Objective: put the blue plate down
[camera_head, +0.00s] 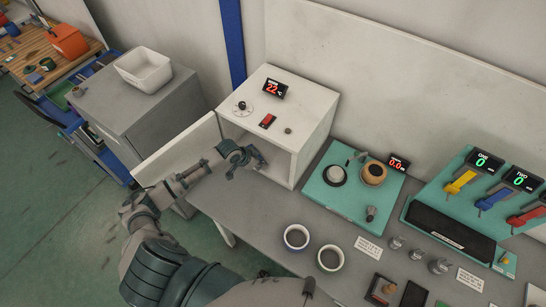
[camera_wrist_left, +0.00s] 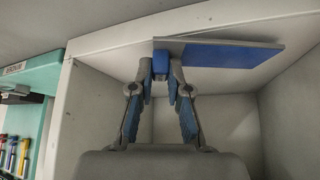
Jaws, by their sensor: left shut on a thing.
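My left gripper (camera_head: 246,164) is at the open front of the white box (camera_head: 300,105), whose door (camera_head: 180,148) stands open to the left. In the left wrist view its fingers (camera_wrist_left: 161,66) are closed on a small blue part at the edge of the blue plate (camera_wrist_left: 217,55). The plate extends beyond the fingertips, close to a white inner face of the box. I cannot tell whether it touches that face. The plate cannot be made out in the head view. My right gripper is not in view.
A teal board (camera_head: 345,205) with round parts stands right of the box. Two cups (camera_head: 297,237) are on the grey table nearer me. A teal unit with coloured levers (camera_head: 460,183) is farther right. A white bin (camera_head: 144,70) stands on the grey cabinet at left.

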